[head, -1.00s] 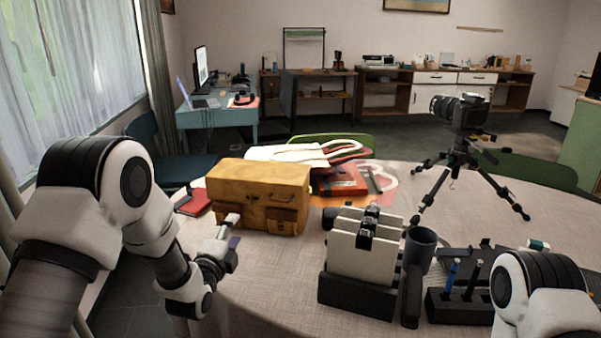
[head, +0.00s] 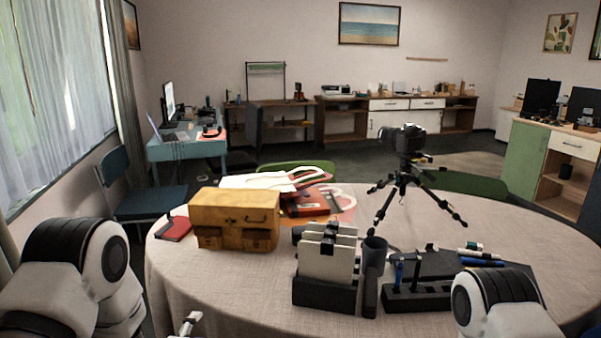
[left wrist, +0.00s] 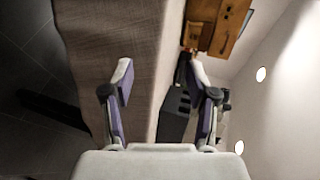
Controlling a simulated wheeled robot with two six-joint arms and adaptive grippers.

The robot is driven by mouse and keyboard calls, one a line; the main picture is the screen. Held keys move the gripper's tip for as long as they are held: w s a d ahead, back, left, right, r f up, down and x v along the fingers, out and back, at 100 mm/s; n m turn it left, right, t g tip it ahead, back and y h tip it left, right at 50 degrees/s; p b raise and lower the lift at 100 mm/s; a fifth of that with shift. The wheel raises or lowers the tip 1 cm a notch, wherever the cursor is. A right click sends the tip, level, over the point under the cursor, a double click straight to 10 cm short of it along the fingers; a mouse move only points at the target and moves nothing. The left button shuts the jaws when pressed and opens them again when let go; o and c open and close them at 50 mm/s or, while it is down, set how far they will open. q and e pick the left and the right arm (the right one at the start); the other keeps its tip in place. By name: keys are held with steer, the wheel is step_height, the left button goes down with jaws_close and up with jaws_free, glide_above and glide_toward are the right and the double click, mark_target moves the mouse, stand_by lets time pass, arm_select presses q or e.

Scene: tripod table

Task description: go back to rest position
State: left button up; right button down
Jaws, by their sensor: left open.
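My left arm shows at the lower left of the head view. Only a fingertip of its left gripper (head: 187,325) shows at the bottom edge, in front of the near table edge. In the left wrist view the left gripper (left wrist: 160,82) is open, with nothing between its fingers. The yellow case (head: 234,222) stands on the round table (head: 215,285), apart from the gripper; it also shows at the top of the left wrist view (left wrist: 232,25). My right arm shows at the lower right of the head view, but its gripper is out of view.
A dark blue chair (head: 150,202) stands to the left.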

arm_select(q)
steer(key=s+f+n+g+p, duration=0.25)
steer(key=s+f, duration=0.25)
steer(key=s, duration=0.3)
steer(key=s+f+n+g+p, duration=0.2)
steer(key=s+f+g, duration=0.2)
steer(key=s, duration=0.5)
steer(key=s+f+n+g+p, duration=0.1)
steer(key=s+f+n+g, duration=0.1)
steer(key=s+n+g, duration=0.6)
steer(key=shift+s+a+f+n+y, duration=0.4)
steer(key=shift+s+n, duration=2.85)
steer(key=shift+s, duration=3.5)
